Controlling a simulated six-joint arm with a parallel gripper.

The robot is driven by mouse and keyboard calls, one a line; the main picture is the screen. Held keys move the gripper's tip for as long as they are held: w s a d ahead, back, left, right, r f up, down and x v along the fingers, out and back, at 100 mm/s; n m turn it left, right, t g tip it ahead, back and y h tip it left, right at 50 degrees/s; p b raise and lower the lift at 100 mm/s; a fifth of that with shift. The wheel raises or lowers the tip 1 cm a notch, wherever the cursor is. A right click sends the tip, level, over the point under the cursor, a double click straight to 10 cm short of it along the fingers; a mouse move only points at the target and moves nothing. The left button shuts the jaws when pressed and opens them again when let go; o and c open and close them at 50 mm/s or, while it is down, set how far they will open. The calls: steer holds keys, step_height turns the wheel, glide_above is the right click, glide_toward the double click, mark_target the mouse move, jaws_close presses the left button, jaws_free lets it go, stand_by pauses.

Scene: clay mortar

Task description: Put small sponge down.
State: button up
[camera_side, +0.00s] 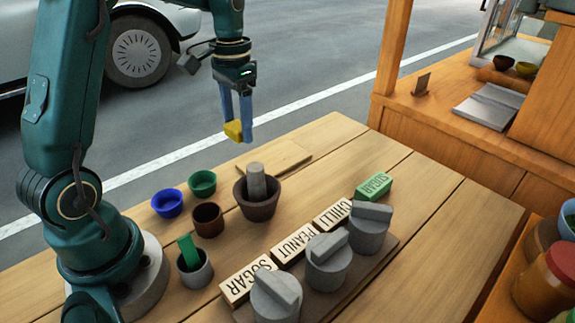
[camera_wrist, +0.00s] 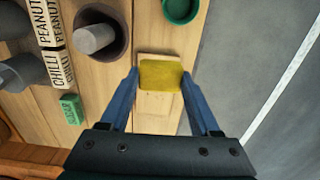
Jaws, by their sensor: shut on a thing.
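A small yellow sponge (camera_side: 234,130) is held between the blue fingers of my gripper (camera_side: 239,122), in the air above the far edge of the table. In the wrist view the sponge (camera_wrist: 161,76) sits between the two fingertips of my gripper (camera_wrist: 160,80). A thin wooden board (camera_side: 280,156) lies on the table at its far edge. In the wrist view the board (camera_wrist: 158,106) shows behind and below the sponge. The gap between sponge and board is hard to judge from above.
A clay mortar (camera_side: 258,207) with a grey pestle (camera_side: 256,181) stands beside the board. A green bowl (camera_side: 202,183), a blue bowl (camera_side: 167,203) and a brown cup (camera_side: 208,220) stand left. Labelled blocks (camera_side: 296,244) and lidded grey jars (camera_side: 328,262) line the front. The table's right side is clear.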

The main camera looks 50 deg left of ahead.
steer(key=w, duration=0.3)
glide_above(306, 188)
step_height(306, 188, down, 7)
steer(key=shift+r, duration=0.1)
steer(key=shift+f, duration=2)
steer(key=shift+f, duration=0.2)
steer(key=o, duration=1.3)
steer(key=shift+r, duration=0.1)
